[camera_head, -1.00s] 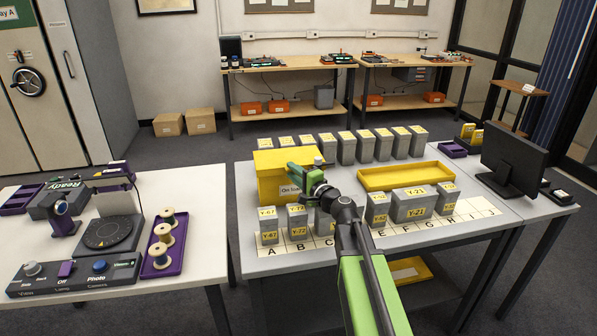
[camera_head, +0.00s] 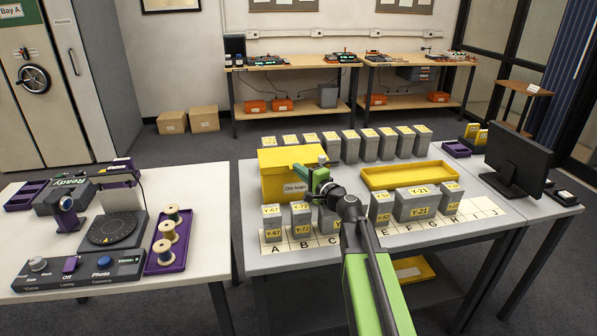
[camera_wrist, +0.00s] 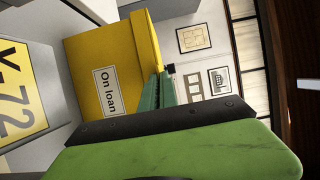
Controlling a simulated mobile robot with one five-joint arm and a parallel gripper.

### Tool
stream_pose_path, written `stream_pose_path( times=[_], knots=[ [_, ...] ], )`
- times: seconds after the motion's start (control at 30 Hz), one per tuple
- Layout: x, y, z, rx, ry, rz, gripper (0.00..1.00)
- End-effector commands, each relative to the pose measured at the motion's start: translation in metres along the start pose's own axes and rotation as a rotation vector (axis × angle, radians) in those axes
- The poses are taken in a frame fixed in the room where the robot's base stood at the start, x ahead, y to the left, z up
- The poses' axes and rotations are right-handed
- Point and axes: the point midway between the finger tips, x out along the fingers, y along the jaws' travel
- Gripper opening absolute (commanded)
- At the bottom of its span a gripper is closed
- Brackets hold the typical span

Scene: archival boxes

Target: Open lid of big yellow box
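The big yellow box (camera_head: 279,184) stands at the back left of the grey table, and its lid (camera_head: 285,157) looks closed. An "On loan" label is on its front face. My gripper (camera_head: 300,168) is at the box's front right, near the top edge. In the wrist view the box (camera_wrist: 88,52) fills the upper left, with the lid rim (camera_wrist: 147,42) at its right side. The gripper's green fingers (camera_wrist: 158,91) are close together beside that rim, with nothing visible between them. I cannot tell whether they touch it.
Small grey boxes with yellow labels (camera_head: 421,204) stand in front on a lettered strip, and a row of similar boxes (camera_head: 369,147) stands behind. A yellow tray (camera_head: 371,182) lies right of the big box. A monitor (camera_head: 517,159) stands at the right.

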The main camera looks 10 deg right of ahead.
Motion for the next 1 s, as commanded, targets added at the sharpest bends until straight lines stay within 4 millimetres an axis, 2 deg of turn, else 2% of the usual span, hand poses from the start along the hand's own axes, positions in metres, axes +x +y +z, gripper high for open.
stream_pose_path(
  times=[0.03,0.67,0.7,0.87,1.0],
  knots=[
    [-0.002,0.0,-0.006,-0.002,0.015,0.001,0.0],
    [-0.003,0.001,-0.008,-0.003,0.018,0.001,0.0],
    [0.0,0.0,0.0,-0.003,0.017,0.001,0.0],
    [0.0,-0.005,-0.001,0.002,0.007,0.011,0.0],
    [0.007,-0.018,0.012,0.017,-0.016,0.048,0.0]
  ],
)
